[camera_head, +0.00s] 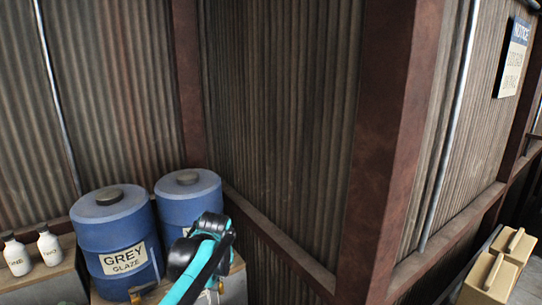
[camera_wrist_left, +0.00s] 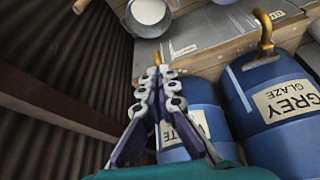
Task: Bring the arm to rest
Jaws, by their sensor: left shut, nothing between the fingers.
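My left gripper (camera_wrist_left: 163,75) shows in the left wrist view with its fingers drawn together and nothing between them. Its tips lie over a brass tap of a blue drum in the picture; I cannot tell whether they touch it. In the head view my teal and black left arm reaches up from the bottom in front of the right-hand drum; its fingers cannot be made out there. My right gripper is in neither view.
A blue drum labelled GREY GLAZE (camera_head: 111,235) stands beside another blue drum (camera_head: 188,193) in the corner. White bottles (camera_head: 48,245) stand at the left. Tan blocks (camera_head: 489,278) lie at the lower right. Corrugated walls (camera_head: 275,110) close the corner. A pale round container (camera_wrist_left: 148,14) shows in the wrist view.

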